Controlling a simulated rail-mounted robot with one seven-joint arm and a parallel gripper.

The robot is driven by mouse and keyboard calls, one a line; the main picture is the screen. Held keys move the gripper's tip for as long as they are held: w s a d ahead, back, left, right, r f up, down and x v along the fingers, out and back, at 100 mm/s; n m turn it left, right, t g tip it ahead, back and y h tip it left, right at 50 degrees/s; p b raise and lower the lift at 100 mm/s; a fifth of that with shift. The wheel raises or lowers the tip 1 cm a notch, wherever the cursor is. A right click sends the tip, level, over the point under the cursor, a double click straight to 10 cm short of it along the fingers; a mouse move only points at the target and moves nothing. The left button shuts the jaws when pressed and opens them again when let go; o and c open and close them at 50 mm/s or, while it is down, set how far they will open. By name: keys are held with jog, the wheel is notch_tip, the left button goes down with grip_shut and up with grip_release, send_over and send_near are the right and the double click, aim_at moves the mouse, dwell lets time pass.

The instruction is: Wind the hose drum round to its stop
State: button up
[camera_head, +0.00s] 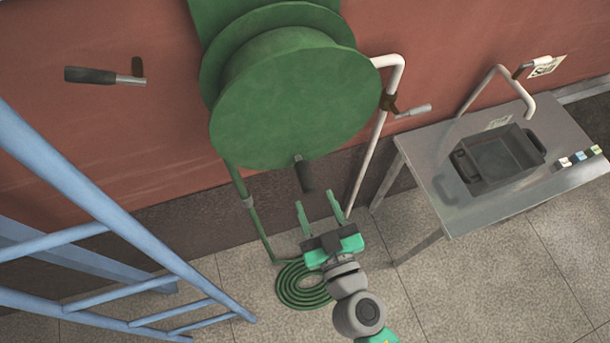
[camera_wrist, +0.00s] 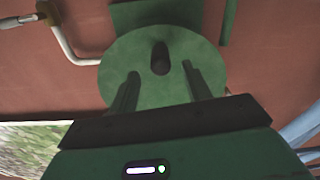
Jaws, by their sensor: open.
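The green hose drum (camera_head: 285,95) is mounted on the red wall in the head view, with its round face toward me. Its dark crank handle (camera_head: 304,177) sticks out near the lower edge of the face. My gripper (camera_head: 320,209) is open and empty, just below the handle and apart from it. In the wrist view the drum face (camera_wrist: 146,95) fills the middle. The handle (camera_wrist: 160,58) shows there beyond my open fingertips (camera_wrist: 161,73), roughly between them. The drum's stop cannot be made out.
A green hose (camera_head: 302,286) lies coiled on the floor below the drum. A blue ladder (camera_head: 110,215) stands at left. A white pipe with a valve (camera_head: 388,103) runs right of the drum. A metal table (camera_head: 470,205) with a dark bin (camera_head: 498,160) is at right. A wall lever (camera_head: 105,76) is upper left.

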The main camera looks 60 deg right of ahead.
aim_at(305, 176)
jog(key=p+x, duration=0.1)
jog(key=x, duration=0.2)
jog(key=p+x, duration=0.2)
jog(key=x, duration=0.2)
jog(key=shift+r, duration=0.2)
jog(key=shift+w+d+f, duration=0.1)
jog(key=shift+w+d, duration=0.15)
jog(key=shift+w, duration=0.1)
grip_shut()
